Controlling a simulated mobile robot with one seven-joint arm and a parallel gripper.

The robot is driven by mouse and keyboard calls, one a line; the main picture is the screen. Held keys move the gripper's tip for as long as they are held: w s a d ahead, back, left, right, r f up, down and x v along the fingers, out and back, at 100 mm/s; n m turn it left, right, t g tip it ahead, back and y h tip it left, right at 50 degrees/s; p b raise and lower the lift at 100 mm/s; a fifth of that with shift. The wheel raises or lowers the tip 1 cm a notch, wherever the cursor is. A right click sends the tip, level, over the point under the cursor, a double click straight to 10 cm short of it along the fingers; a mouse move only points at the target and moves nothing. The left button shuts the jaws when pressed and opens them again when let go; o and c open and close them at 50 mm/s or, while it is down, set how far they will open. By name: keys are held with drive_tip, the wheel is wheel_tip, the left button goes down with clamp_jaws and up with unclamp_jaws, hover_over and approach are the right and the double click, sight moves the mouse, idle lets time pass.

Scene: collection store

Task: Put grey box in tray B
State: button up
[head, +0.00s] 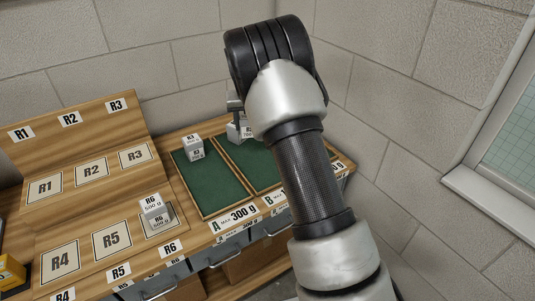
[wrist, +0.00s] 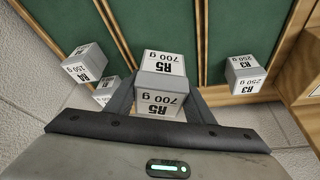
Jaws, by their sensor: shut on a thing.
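My gripper (wrist: 162,92) is shut on a light grey box labelled R5 700 g (wrist: 163,64), with a finger on each side. In the head view this box (head: 233,132) shows at the back, over tray B, partly hidden by my arm. Whether it touches the green floor is hard to tell. Tray B (head: 262,170) is a green-floored, wood-edged compartment right of tray A, partly behind my arm. A similar grey box, R3 250 g (head: 193,148), stands in tray A (head: 215,187). Another, R4 (wrist: 86,65), stands left of the held box in the wrist view.
A grey box labelled R6 (head: 154,210) stands on its marked place on the wooden rack (head: 85,210). The other visible rack places are bare. A yellow object (head: 11,272) lies at the left edge. Block walls (head: 400,100) close in behind the trays.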

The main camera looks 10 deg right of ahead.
drive_tip(key=shift+w+d, duration=0.15)
drive_tip(key=shift+d, duration=0.15)
approach(251, 152)
drive_tip(key=shift+x, duration=2.6)
drive_tip(key=o, duration=1.1)
drive_tip(key=shift+w+d, duration=0.1)
drive_tip(key=shift+o, duration=0.2)
drive_tip(key=shift+r, duration=0.15)
